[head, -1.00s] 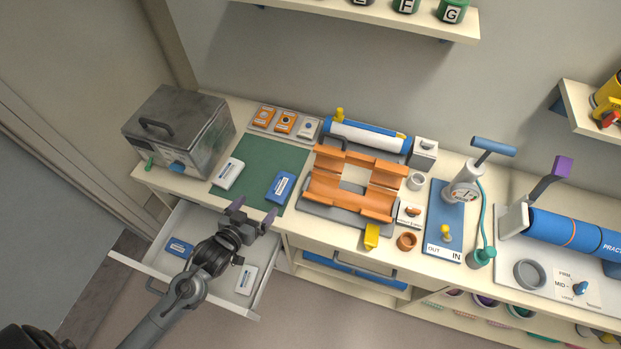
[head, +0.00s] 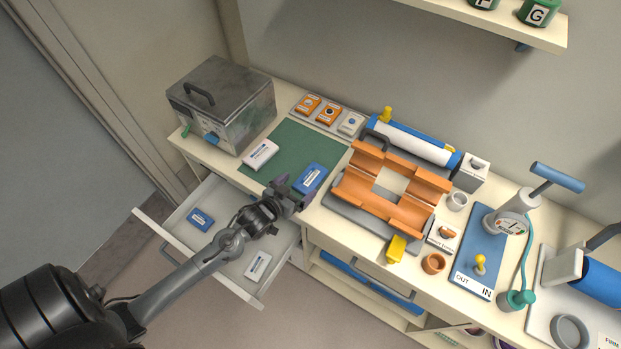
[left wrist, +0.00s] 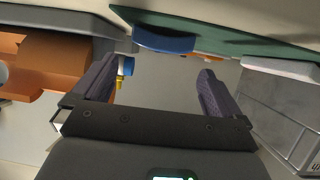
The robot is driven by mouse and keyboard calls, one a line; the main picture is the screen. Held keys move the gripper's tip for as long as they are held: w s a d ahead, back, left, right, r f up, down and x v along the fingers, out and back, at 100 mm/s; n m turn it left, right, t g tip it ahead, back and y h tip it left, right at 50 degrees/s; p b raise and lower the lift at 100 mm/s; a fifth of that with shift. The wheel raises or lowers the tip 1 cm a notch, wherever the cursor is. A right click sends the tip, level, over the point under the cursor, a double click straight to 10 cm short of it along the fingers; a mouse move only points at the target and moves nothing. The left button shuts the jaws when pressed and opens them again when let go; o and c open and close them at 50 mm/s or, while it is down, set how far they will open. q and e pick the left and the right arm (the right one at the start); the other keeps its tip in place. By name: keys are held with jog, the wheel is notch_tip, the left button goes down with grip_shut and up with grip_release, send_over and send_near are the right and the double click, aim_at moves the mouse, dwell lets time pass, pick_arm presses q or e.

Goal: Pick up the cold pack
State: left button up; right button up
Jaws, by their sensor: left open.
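A blue pack with a white label (head: 311,177) lies on the green mat (head: 292,141); its label is too small to read. A second blue pack (head: 201,219) lies in the open drawer. White packs lie on the mat (head: 261,155) and in the drawer (head: 258,266). I cannot tell by label which is the cold pack. My left gripper (head: 294,186) is open and empty, at the near edge of the blue pack on the mat and partly covering it. In the left wrist view, that blue pack (left wrist: 164,42) shows beyond the open fingers (left wrist: 158,88). My right gripper is out of view.
The drawer (head: 216,188) is pulled out below the counter. A metal box (head: 222,105) stands left of the mat. A tray of small packs (head: 328,114) lies behind it. An orange cradle (head: 388,190) stands close on the right.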

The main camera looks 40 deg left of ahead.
aim_at(308, 180)
pick_arm(q)
jog(key=shift+f+x, duration=0.2)
jog(key=shift+x, duration=2.35)
jog(key=shift+s+d, duration=0.1)
jog(key=shift+c, duration=0.2)
jog(key=c, duration=1.2)
